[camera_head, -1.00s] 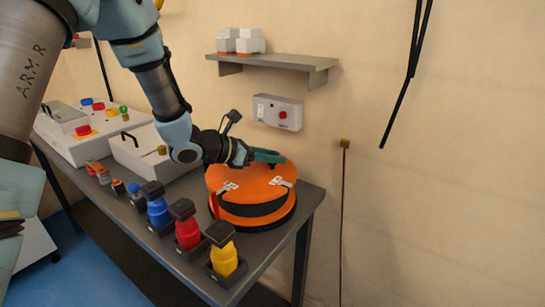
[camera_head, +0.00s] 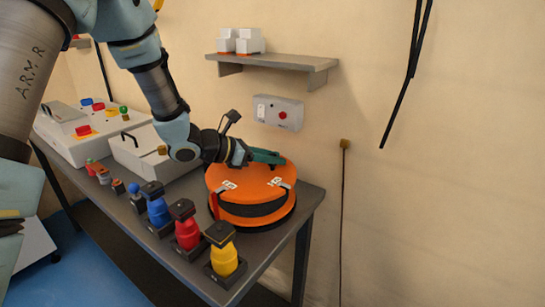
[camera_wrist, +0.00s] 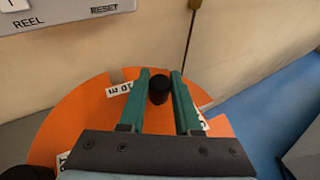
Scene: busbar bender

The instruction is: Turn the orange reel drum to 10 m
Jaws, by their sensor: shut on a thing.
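The orange reel drum (camera_head: 240,180) lies flat on the bench, with white labels on its top. In the wrist view the drum top (camera_wrist: 75,115) shows a label reading 10 m (camera_wrist: 120,88) left of my fingers. Other labels are partly hidden by my gripper. A black knob (camera_wrist: 159,92) stands up from the drum between my green fingers. My gripper (camera_wrist: 160,76) is shut on this knob. A red upright marker (camera_head: 214,205) stands at the drum's left front.
A grey wall box (camera_head: 278,112) with a red button is behind the drum; its REEL and RESET lettering (camera_wrist: 103,9) shows in the wrist view. Yellow (camera_head: 224,258), red (camera_head: 187,232) and blue (camera_head: 158,210) bottle-like items stand in front. A shelf (camera_head: 272,62) hangs above.

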